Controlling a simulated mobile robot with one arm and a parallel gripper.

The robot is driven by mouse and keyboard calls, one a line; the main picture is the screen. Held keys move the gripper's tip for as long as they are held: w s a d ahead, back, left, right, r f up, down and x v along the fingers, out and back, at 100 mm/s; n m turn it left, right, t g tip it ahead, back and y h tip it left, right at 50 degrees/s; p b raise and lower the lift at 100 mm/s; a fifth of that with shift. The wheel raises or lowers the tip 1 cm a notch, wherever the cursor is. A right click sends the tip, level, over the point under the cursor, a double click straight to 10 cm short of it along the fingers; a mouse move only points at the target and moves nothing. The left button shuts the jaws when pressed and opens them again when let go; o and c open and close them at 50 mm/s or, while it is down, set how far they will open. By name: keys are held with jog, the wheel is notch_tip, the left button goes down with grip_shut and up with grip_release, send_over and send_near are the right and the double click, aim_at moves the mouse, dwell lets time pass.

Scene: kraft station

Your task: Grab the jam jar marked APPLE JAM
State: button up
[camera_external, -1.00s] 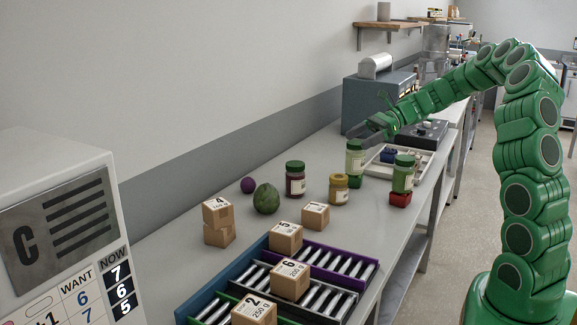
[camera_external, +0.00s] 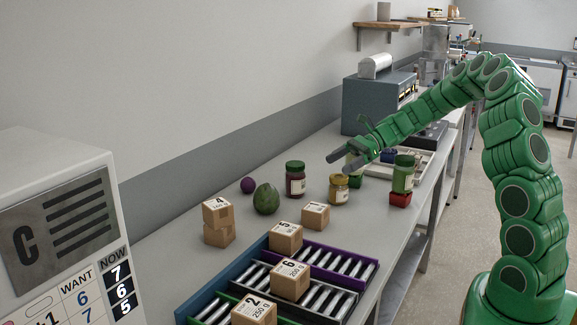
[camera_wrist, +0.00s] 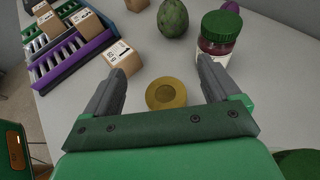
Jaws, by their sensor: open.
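Several jam jars stand on the grey bench; I cannot read APPLE JAM on any of them. A small jar with a gold lid (camera_external: 339,190) stands beside a dark red jar with a green lid (camera_external: 295,180). My gripper (camera_external: 342,163) is open and empty above the gold-lidded jar. In the wrist view the gold lid (camera_wrist: 167,94) lies between and below my spread fingers, and the dark red jar (camera_wrist: 217,38) stands beyond the right finger.
Numbered cardboard boxes (camera_external: 316,215) and a roller rack (camera_external: 340,262) are nearer. A white tray (camera_external: 412,160) and a blue-grey machine (camera_external: 372,103) stand behind.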

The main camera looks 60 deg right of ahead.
aim_at(342, 176)
jog(key=shift+f, duration=1.65)
notch_tip(342, 176, down, 2)
jog(key=shift+f, duration=0.15)
jog(key=shift+x, duration=1.45)
jog(key=shift+a, duration=0.1)
jog(key=shift+c, duration=0.5)
jog(key=c, duration=1.2)
jog(key=shift+c, duration=0.2)
jog(key=shift+r, duration=0.3)
